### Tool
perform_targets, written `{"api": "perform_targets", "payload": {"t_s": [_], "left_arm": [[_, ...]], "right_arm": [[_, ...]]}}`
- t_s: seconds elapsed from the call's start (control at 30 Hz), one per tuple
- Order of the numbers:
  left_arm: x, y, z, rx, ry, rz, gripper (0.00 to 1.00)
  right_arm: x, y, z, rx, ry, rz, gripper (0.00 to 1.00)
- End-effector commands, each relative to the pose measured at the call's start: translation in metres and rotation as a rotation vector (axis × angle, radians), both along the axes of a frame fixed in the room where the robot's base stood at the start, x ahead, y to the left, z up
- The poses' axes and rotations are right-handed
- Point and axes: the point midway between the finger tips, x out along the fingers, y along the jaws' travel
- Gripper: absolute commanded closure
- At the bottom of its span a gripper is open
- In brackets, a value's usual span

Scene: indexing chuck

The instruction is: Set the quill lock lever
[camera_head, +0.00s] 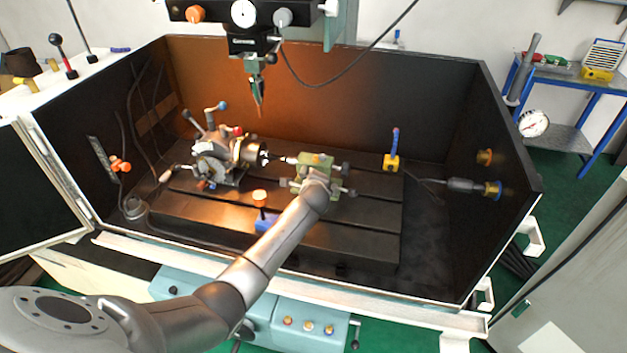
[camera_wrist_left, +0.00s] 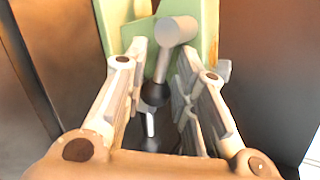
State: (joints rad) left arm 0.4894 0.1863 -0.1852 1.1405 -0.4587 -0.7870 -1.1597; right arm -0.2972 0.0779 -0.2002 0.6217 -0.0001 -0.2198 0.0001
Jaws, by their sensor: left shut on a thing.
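The green tailstock (camera_head: 316,160) stands on the dark slotted table, to the right of the indexing chuck (camera_head: 245,152). My left arm reaches over the table to the tailstock, and its wrist hides the gripper and part of the tailstock in the head view. In the left wrist view, my left gripper (camera_wrist_left: 163,72) has its two fingers on either side of the quill lock lever (camera_wrist_left: 155,94), a lever with a dark knob. A grey round end (camera_wrist_left: 177,30) shows by the green body (camera_wrist_left: 120,20). The gripper is shut on the lever. My right gripper is not in view.
Dark enclosure walls surround the slotted table (camera_head: 375,215). A spindle head with a pointed tool (camera_head: 258,90) hangs above.

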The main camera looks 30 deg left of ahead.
Motion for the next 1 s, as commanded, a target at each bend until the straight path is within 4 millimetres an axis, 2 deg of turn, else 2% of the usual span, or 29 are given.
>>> {"api": "perform_targets", "payload": {"t_s": [0.2, 0.23, 0.3, 0.7, 1.0], "left_arm": [[0.000, 0.000, -0.001, 0.000, 0.002, 0.001, 1.00], [0.000, 0.000, -0.001, 0.000, 0.002, 0.001, 0.72], [0.000, 0.000, -0.001, 0.000, 0.001, 0.000, 0.66], [-0.002, -0.002, 0.002, 0.002, -0.002, 0.000, 0.66], [-0.027, -0.014, 0.018, 0.001, -0.002, -0.002, 0.66]], "right_arm": [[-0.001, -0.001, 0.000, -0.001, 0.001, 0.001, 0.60], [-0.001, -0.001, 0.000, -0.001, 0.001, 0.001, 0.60], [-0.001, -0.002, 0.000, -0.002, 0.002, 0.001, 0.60], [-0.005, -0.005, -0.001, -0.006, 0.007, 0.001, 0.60], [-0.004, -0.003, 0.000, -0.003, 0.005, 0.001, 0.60]]}}
